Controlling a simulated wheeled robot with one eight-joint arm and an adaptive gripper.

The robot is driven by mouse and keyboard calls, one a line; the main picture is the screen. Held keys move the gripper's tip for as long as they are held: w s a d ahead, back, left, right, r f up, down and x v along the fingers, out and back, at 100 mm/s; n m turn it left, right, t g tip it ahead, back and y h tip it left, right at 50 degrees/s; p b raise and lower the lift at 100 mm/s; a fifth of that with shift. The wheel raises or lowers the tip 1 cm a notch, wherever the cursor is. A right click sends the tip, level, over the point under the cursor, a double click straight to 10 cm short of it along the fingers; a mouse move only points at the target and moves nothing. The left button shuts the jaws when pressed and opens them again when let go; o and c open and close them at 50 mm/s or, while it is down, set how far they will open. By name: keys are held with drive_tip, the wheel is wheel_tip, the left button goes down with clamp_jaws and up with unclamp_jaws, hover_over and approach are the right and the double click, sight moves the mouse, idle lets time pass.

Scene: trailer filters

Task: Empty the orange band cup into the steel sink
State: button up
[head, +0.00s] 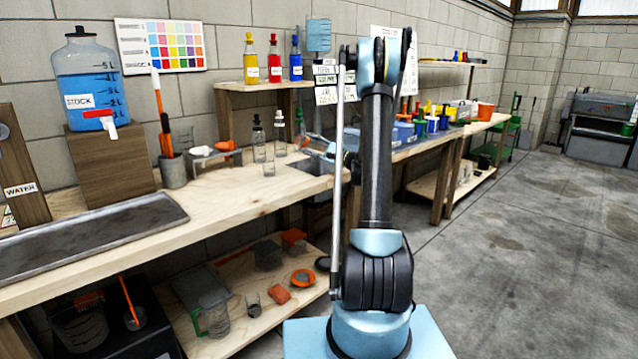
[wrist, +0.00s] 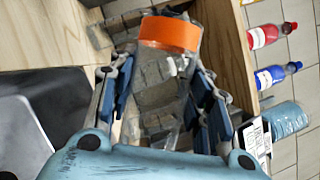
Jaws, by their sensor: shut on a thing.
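The orange band cup (wrist: 170,75) is clear, with a wide orange band (wrist: 170,33) at its far end in the wrist view. My gripper (wrist: 165,100) is shut on it, with the dark fingers along both sides. The wrist picture is rolled, so the cup's tilt and contents cannot be told.
A raised shelf (head: 262,86) behind holds yellow, red and blue bottles. A long grey tray (head: 90,235) and a stock tank (head: 95,80) are further left. The floor to the right is clear.

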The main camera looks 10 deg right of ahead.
drive_tip(key=shift+w+d+r+m+t, duration=0.2)
drive_tip(key=shift+d+m+t, duration=0.15)
drive_tip(key=shift+m, duration=0.3)
drive_tip(key=shift+w+d+r+m+t, duration=0.2)
drive_tip(key=shift+m+t, duration=0.15)
drive_tip(key=shift+m, duration=0.3)
idle(0.5)
idle(0.8)
